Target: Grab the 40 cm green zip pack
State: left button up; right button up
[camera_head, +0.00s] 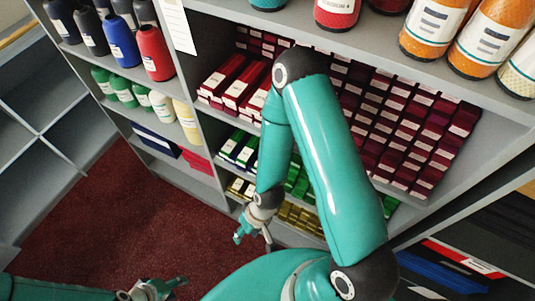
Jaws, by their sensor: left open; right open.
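Green zip packs with white labels lie on a low shelf of the middle rack, some (240,148) left of my arm and more (299,182) partly hidden behind it. Their labels are too small to read, so I cannot tell which is 40 cm. My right gripper (253,238) is open and empty, pointing down in front of the lower shelves, below and apart from the green packs. My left gripper (177,289) is open and empty at the bottom edge, low over the dark red floor.
Red and maroon packs (405,130) fill the shelf above; yellow packs (298,217) lie below. Thread cones (155,53) stand on the left rack, larger orange cones (433,28) at top right. The dark red carpet (110,215) is clear. My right arm blocks the rack's middle.

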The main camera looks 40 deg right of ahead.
notch_tip(320, 180, up, 9)
jog(key=n+t+h+b, duration=0.1)
jog(key=n+h+b, duration=0.7)
jog(key=n+b, duration=1.15)
send_over(255, 164)
jog(key=s+a+p, duration=0.2)
jog(key=s+p, duration=0.1)
jog(key=p, duration=0.1)
jog(key=n, duration=0.5)
jog(key=x, duration=0.5)
jog(key=shift+w+d, duration=0.35)
jog(key=shift+d, duration=0.05)
jog(key=c, duration=0.8)
